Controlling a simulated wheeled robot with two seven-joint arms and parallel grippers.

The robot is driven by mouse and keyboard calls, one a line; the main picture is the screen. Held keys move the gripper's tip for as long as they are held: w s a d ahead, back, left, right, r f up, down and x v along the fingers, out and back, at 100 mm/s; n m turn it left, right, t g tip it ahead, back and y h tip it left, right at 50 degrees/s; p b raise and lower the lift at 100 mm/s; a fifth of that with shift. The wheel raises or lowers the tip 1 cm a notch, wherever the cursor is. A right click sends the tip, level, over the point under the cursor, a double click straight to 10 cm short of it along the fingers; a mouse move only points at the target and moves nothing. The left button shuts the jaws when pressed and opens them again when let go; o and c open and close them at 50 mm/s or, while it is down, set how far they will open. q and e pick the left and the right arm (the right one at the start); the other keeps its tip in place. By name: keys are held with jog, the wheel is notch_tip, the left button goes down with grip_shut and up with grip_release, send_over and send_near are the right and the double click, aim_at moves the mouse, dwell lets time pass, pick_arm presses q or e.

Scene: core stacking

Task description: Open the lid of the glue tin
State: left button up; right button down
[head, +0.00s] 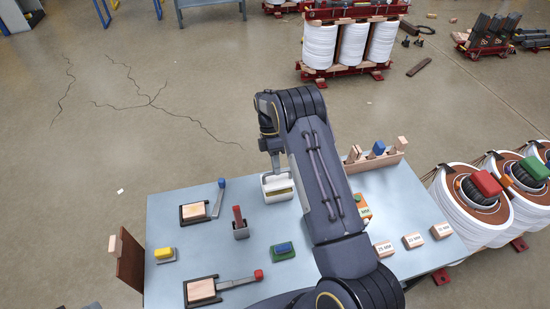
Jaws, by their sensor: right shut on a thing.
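The glue tin (279,197) appears to be the small whitish box at the back middle of the blue-grey table (170,210). Its top shows a yellowish-brown inside, so it looks at least partly open. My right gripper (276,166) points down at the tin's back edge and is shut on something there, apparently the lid. The lid itself is too small and too covered by the fingers to make out its angle. My right arm crosses the table in front and hides part of its middle. My left gripper is not in view.
A wooden rack (372,162) with several blocks stands right of my forearm. Labelled wooden blocks (413,240) line the right.

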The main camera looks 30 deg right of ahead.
aim_at(276, 178)
jog(key=shift+s+a+f+t+h+p, duration=0.1)
jog(key=shift+s+a+t+h+p, duration=0.05)
jog(key=shift+s+t+p, duration=0.35)
jog(key=shift+s+a+f+t+h+p, duration=0.15)
jog(key=shift+s+t, duration=0.1)
jog(key=shift+t, duration=0.35)
jog(key=shift+s+f+t, duration=0.2)
jog(key=shift+f+t, duration=0.05)
jog(key=shift+t, duration=0.15)
jog(key=c, duration=1.5)
grip_release()
jog(key=shift+b+v, duration=0.8)
jog(key=shift+v, duration=3.1)
jog(key=shift+r, duration=0.1)
